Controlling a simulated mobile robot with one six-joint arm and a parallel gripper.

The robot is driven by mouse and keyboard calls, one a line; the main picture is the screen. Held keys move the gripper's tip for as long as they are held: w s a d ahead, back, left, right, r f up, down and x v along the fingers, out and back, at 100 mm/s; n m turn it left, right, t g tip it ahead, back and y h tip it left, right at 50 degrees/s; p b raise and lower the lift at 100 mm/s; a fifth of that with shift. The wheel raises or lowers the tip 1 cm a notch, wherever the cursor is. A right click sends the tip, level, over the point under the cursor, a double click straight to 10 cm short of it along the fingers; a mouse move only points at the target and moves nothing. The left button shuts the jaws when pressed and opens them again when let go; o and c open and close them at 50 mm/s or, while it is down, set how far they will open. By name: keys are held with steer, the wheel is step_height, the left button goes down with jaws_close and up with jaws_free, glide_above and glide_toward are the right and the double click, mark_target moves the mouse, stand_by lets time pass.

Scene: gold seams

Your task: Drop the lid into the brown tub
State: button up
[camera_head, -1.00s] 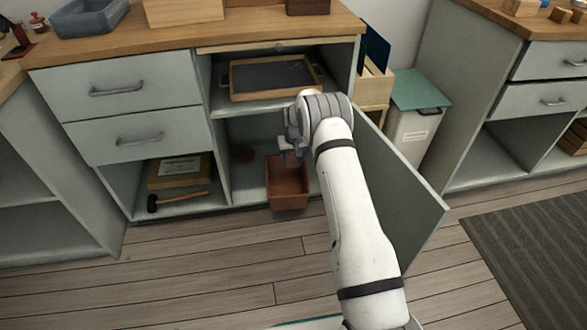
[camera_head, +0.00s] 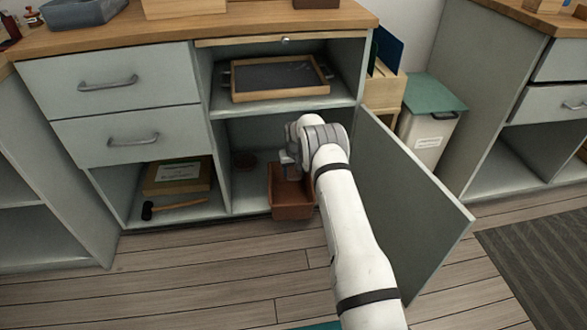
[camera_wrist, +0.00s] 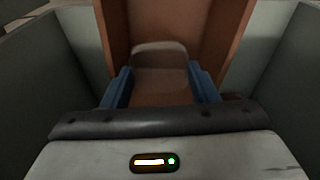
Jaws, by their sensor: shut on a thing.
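The brown tub (camera_head: 292,207) stands open on the cupboard's bottom shelf, at its front edge, and its brown walls fill the top of the wrist view (camera_wrist: 228,35). My gripper (camera_head: 291,172) is over the tub's opening; its depth inside is hard to tell. In the wrist view its blue fingers (camera_wrist: 160,80) are shut on a flat, rounded, grey-brown piece, seemingly the lid (camera_wrist: 159,52). My wrist and fingers hide the lid in the head view.
An open cupboard door (camera_head: 405,205) stands to the right of my arm. A framed dark tray (camera_head: 278,75) lies on the shelf above. A hammer (camera_head: 175,207) lies in the left bay.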

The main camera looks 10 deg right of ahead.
mark_target(295, 175)
steer(key=shift+d+f+b, duration=0.1)
steer(key=shift+f+b, duration=0.45)
steer(key=shift+f, duration=1.1)
steer(key=o, duration=1)
steer(key=shift+r, duration=0.15)
steer(key=r+p, duration=0.1)
steer(key=r, duration=0.1)
steer(key=r+p, duration=0.1)
steer(key=r, duration=0.2)
steer(key=s+r+p, duration=0.1)
steer(key=r+p, duration=0.1)
steer(key=shift+r, duration=0.15)
steer(key=shift+s, duration=0.1)
